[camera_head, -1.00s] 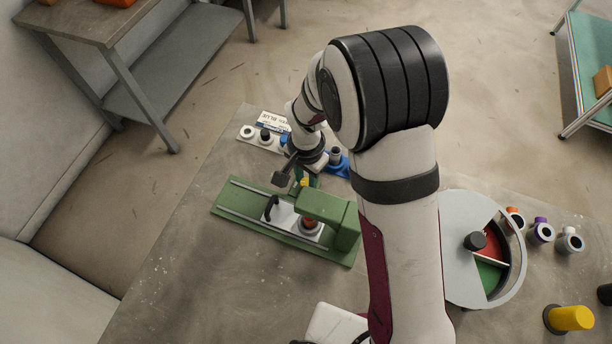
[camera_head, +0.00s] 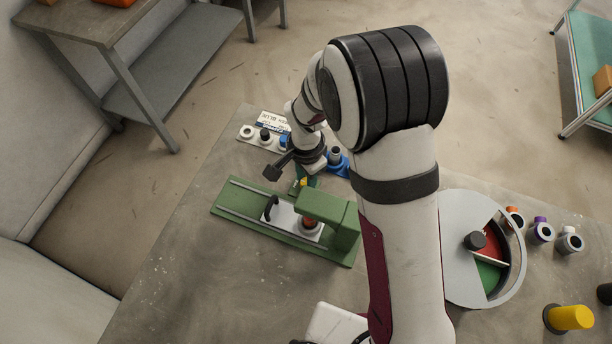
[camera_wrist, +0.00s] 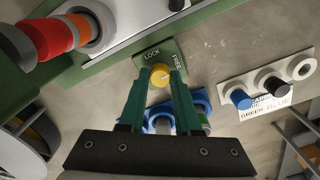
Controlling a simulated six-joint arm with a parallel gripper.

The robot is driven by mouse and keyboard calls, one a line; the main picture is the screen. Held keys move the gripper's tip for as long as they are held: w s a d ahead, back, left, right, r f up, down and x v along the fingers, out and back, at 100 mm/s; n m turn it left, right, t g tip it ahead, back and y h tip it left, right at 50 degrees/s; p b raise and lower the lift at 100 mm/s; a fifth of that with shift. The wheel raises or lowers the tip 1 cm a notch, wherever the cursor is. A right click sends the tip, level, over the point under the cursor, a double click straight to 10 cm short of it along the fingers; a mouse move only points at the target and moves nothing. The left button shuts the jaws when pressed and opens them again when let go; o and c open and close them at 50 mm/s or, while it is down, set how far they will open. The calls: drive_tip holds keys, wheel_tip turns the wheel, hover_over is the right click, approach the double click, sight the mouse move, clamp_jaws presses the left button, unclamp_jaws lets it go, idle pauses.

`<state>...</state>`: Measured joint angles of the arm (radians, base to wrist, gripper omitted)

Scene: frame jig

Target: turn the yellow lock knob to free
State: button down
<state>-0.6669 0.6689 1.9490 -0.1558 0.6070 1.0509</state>
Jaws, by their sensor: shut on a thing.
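The yellow lock knob (camera_wrist: 160,75) sits on a small green plate (camera_wrist: 150,54) marked LOCK on the left and FREE on the right in the wrist view. My gripper (camera_wrist: 161,77) has its two teal fingers shut on the knob, one on each side. Which word the knob points to cannot be told. In the head view the knob (camera_head: 303,183) is a small yellow spot beside the green jig (camera_head: 245,219), with my gripper (camera_head: 304,182) coming down over it and partly hiding it.
A white sliding plate with a black handle (camera_head: 270,207) lies in the jig, below its green bridge (camera_head: 325,207). A blue holder (camera_head: 338,165) stands close behind my gripper. A white rack (camera_head: 256,139) with several rings is at the back. A round tray (camera_head: 452,240) is to the right.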

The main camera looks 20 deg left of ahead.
drive_tip(key=c, duration=0.6)
unclamp_jaws()
drive_tip(key=shift+r, duration=0.1)
wheel_tip(320, 180, up, 16)
